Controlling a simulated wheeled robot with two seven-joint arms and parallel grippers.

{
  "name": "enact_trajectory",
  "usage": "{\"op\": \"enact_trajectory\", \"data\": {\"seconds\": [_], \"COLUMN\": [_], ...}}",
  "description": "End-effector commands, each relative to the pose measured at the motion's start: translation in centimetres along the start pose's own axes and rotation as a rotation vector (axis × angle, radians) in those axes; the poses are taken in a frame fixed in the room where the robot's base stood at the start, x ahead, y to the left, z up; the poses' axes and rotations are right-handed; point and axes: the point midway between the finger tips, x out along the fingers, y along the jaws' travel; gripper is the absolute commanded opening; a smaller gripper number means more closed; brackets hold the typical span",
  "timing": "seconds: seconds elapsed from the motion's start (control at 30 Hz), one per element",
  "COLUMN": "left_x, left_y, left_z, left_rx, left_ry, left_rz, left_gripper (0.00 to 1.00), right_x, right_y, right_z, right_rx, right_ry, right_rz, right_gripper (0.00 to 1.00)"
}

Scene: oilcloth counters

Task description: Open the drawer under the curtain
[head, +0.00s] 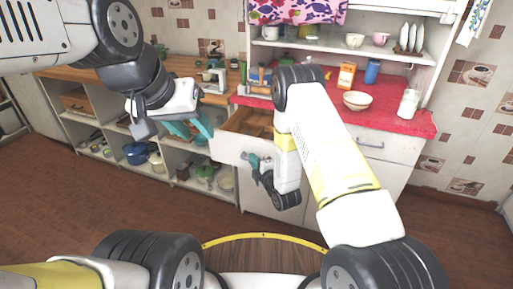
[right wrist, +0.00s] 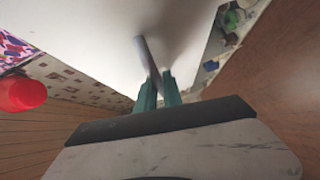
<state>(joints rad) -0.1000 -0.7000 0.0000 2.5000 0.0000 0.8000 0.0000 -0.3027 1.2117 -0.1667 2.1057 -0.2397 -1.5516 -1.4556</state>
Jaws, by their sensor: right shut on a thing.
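The pink and purple patterned curtain (head: 300,10) hangs at the top of the white hutch. Below it, under the red-covered counter, a white-fronted drawer (head: 228,150) stands pulled out, and its wooden inside shows. My right gripper (head: 255,164) is at the drawer's front. In the right wrist view its teal fingers (right wrist: 158,90) are shut on the grey bar handle (right wrist: 147,55) of the white front. My left gripper (head: 192,129) is left of the drawer, with its teal fingers apart and empty. My right arm hides part of the drawer's right side.
Open shelves (head: 165,160) with pots stand left of the drawer. The red counter (head: 400,121) holds a cream bowl (head: 357,101), an orange box (head: 346,76) and a blue cup (head: 372,71). A closed drawer (head: 375,145) is at the right. Brown floor is free in front.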

Motion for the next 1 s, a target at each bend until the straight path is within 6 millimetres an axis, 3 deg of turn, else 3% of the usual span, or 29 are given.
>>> {"op": "enact_trajectory", "data": {"seconds": [0.23, 0.27, 0.3, 0.63, 1.0], "left_x": [0.0, 0.0, 0.0, 0.0, 0.0], "left_y": [0.0, 0.0, 0.0, 0.0, 0.0], "left_z": [0.0, 0.0, 0.0, 0.0, 0.0], "left_rx": [0.0, 0.0, 0.0, 0.0, 0.0], "left_ry": [0.0, 0.0, 0.0, 0.0, 0.0], "left_rz": [0.0, 0.0, 0.0, 0.0, 0.0], "left_gripper": [0.36, 0.36, 0.36, 0.36, 0.36], "right_x": [-0.1, -0.1, -0.1, -0.2, -5.8], "right_y": [-0.1, -0.1, -0.1, -0.1, -0.1], "right_z": [0.1, 0.1, 0.1, 0.1, 0.1], "right_rx": [0.0, 0.0, 0.0, 0.0, 0.001], "right_ry": [-0.003, -0.003, -0.003, -0.001, -0.003], "right_rz": [-0.002, -0.002, -0.002, -0.002, -0.004], "right_gripper": [0.0, 0.15, 0.2, 0.2, 0.2]}}
